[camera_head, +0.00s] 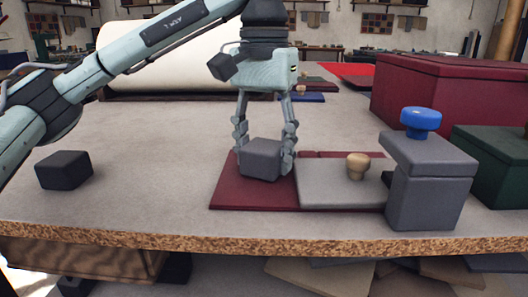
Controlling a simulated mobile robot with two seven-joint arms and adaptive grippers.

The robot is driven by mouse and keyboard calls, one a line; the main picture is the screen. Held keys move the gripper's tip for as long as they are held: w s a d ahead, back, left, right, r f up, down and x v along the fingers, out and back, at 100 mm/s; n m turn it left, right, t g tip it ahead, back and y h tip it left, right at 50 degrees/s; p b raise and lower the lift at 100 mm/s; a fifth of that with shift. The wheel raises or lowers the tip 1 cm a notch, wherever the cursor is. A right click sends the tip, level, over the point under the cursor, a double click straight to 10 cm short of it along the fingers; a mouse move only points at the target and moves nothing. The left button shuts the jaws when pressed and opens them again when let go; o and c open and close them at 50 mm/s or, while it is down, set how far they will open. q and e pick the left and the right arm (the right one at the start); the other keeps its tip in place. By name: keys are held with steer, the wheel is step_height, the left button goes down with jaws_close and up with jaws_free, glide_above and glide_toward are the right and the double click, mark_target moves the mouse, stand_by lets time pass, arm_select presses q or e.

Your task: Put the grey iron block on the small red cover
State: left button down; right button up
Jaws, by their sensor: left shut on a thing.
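A grey block (261,158) with a smooth face is between the fingers of my left gripper (264,152), which is shut on it. The gripper points straight down. The block is over the back right part of a flat dark red cover (245,196) near the table's front edge. I cannot tell whether its underside touches the cover. A second, darker grey block (63,170) sits on the table at the left, apart from the covers. My right gripper is not in view.
A flat grey cover (325,188) with a wooden knob (357,165) lies right of the red cover. Beside it stands a grey box (425,200) with a blue knob (421,121). A large dark red box (440,100) and a green box (490,160) stand farther right.

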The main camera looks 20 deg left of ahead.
mark_target(264, 145)
arm_select(q)
steer(key=c, duration=0.6)
jaws_free()
steer(key=shift+f, duration=0.1)
steer(key=shift+c, duration=0.2)
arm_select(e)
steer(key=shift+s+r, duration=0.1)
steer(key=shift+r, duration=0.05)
arm_select(q)
steer(key=shift+r, duration=0.5)
step_height(264, 145, up, 10)
steer(key=p, duration=0.3)
steer(key=shift+r, duration=0.6)
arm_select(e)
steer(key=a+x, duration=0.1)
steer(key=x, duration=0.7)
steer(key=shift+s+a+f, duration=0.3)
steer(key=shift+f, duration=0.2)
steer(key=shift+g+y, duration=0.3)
